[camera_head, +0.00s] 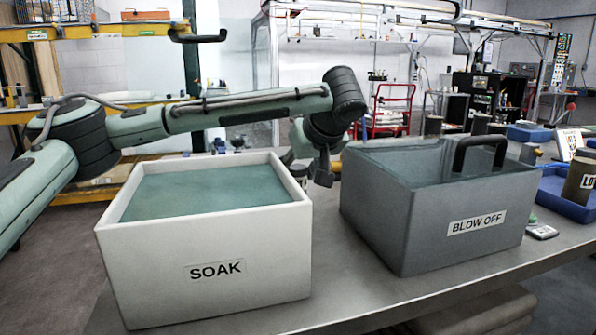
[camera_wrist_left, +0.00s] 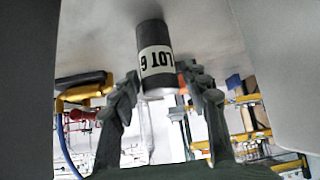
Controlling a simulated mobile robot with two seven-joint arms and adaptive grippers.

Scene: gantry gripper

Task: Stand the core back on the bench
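The core (camera_wrist_left: 153,35) is a dark cylinder with a white label that reads LOT 6, upside down in the left wrist view. It is between the two fingers of my left gripper (camera_wrist_left: 158,85), close to both fingertips. I cannot tell whether the fingers press on it, or whether its base touches the grey bench surface (camera_wrist_left: 100,25). The bench (camera_head: 375,290) is grey. My right gripper is not in view.
The white SOAK tub (camera_head: 205,270), filled with greenish liquid, stands at left. The grey BLOW OFF tub (camera_head: 430,235), with a black handle (camera_head: 480,143), stands at right. A blue tray (camera_head: 553,193) holding another labelled core (camera_head: 578,180) lies far right. The front bench strip is clear.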

